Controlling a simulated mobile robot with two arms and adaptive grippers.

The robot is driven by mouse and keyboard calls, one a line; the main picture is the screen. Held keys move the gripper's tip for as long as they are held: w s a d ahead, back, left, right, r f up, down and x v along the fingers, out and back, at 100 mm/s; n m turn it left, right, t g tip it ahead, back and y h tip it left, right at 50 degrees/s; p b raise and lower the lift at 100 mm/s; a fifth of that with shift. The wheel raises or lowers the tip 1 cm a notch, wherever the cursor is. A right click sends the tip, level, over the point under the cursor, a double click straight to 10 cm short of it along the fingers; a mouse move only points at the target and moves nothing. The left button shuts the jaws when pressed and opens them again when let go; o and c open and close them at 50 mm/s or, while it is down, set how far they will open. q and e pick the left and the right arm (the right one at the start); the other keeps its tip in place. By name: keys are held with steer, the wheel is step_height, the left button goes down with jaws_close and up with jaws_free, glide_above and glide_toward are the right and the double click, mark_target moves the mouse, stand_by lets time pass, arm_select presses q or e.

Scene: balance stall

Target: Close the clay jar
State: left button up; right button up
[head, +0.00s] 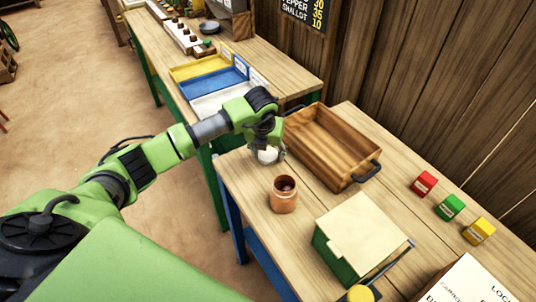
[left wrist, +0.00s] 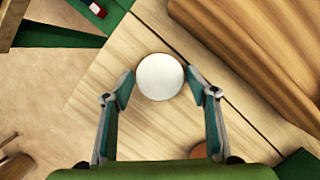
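The clay jar (head: 284,199) stands upright on the wooden table in the head view, its dark mouth uncovered. In the left wrist view only a reddish-brown sliver (left wrist: 199,151), probably the jar, shows behind my gripper's body. A round white piece (head: 267,155) is at my left gripper (head: 267,150), beyond the jar near the table's left edge. I cannot tell whether it is the jar's lid. In the left wrist view, the white disc (left wrist: 160,77) lies between the spread fingertips of my left gripper (left wrist: 160,86), with narrow gaps at both sides. My right gripper is not seen.
A wooden tray (head: 345,157) stands right of the gripper. A green box with a cream top (head: 362,232) is in front. Red (head: 424,184), green (head: 450,207) and yellow (head: 479,230) blocks line the wall side. Bare tabletop surrounds the jar.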

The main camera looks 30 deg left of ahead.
arm_select(q)
steer(key=shift+c, duration=1.4)
steer(key=shift+r, duration=0.15)
steer(key=shift+r+b, duration=0.6)
steer(key=shift+r, duration=0.05)
steer(key=shift+w+r+b, duration=0.1)
steer(key=shift+r+b, duration=0.35)
steer(key=shift+r, duration=0.2)
steer(key=s+a+r+b, duration=0.3)
steer(key=s+r+b, duration=0.1)
steer(key=s+r, duration=0.6)
steer(key=s, duration=0.3)
steer(key=shift+s+a, duration=0.3)
steer(key=shift+s, duration=0.1)
